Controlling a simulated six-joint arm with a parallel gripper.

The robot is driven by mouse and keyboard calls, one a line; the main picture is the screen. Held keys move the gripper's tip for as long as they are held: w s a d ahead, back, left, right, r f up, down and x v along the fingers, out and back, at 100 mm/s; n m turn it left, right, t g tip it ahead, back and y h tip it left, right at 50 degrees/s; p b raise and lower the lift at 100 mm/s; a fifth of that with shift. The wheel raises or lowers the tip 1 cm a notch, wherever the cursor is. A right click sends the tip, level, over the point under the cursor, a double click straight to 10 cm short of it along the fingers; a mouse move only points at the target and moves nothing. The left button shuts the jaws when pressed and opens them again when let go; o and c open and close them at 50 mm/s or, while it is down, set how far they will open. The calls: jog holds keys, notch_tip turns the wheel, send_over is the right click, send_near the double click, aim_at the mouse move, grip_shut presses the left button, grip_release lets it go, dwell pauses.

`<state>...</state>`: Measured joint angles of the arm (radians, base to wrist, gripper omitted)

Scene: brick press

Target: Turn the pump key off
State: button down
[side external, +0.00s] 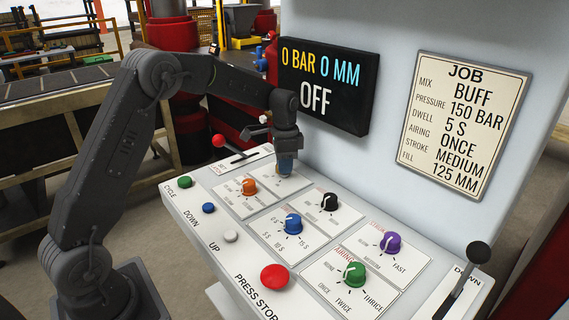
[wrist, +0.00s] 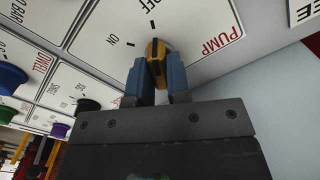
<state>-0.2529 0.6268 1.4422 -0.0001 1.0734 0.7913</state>
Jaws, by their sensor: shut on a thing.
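The pump key (wrist: 155,66) is a yellow knob on a white plate with red PUMP lettering and black OFF and ON marks, seen in the wrist view. Its end points up towards the OFF mark, with ON off to its left. My gripper (wrist: 156,60) is shut on the key, one blue finger on each side of it. In the side view my gripper (side external: 285,165) reaches down to the back left of the panel and hides the key. The black display (side external: 328,86) reads 0 BAR, 0 MM and OFF.
Orange (side external: 249,187), blue (side external: 292,223), black (side external: 329,202), purple (side external: 390,243) and green (side external: 354,274) knobs stand on the panel near the gripper. A red-tipped lever (side external: 219,141) is behind left, and a red press stop button (side external: 274,277) is in front.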

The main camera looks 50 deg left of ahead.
jog(key=c, duration=1.1)
grip_release()
notch_tip(320, 180, up, 14)
jog(key=s+d+r+n+t, duration=0.2)
jog(key=s+d+r, duration=0.15)
jog(key=s, duration=0.45)
jog(key=s+d+r+n+t, duration=0.1)
jog(key=s+d+r, duration=0.1)
jog(key=s+d, duration=0.4)
jog(key=s+d+f+n+t, duration=0.1)
jog(key=s+f, duration=0.1)
jog(key=s, duration=0.3)
jog(key=s+d+f+n, duration=0.1)
jog(key=s+f, duration=0.1)
jog(key=s, duration=0.3)
jog(key=s+d+f+n+t, duration=0.1)
jog(key=s+f, duration=0.1)
jog(key=s, duration=0.3)
jog(key=shift+s+d+f+t, duration=0.15)
jog(key=shift+s+f+t, duration=0.15)
jog(key=shift+s, duration=0.1)
